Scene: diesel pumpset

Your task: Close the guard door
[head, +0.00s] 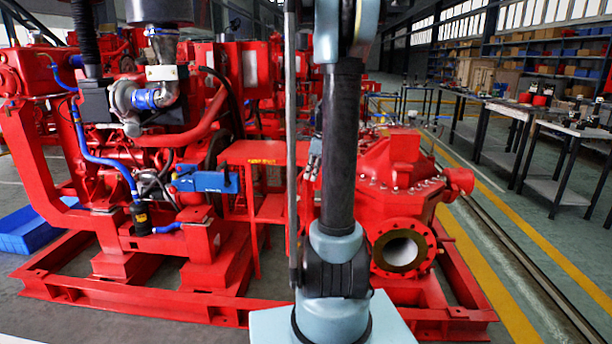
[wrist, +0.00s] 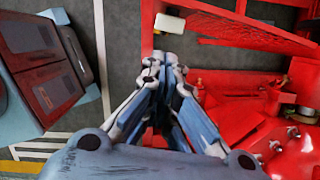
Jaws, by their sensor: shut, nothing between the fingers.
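My gripper (wrist: 166,66) shows in the wrist view with its fingertips together and nothing between them. Just beyond the tips is a small pale block (wrist: 170,23), apart from them in the picture, at the corner of a red frame. That red guard frame (wrist: 240,42) runs to the upper right and looks open to the inside; which part is the door leaf I cannot tell for sure. In the head view the red guard (head: 255,152) stands between engine and pump, partly behind my upright arm.
The red pump (head: 400,170) with its round flange (head: 402,249) stands right of the guard. The red engine (head: 120,150) is at left. A red base frame (head: 150,305) runs low along the front. Workbenches (head: 560,160) stand far right, beyond clear floor with yellow lines.

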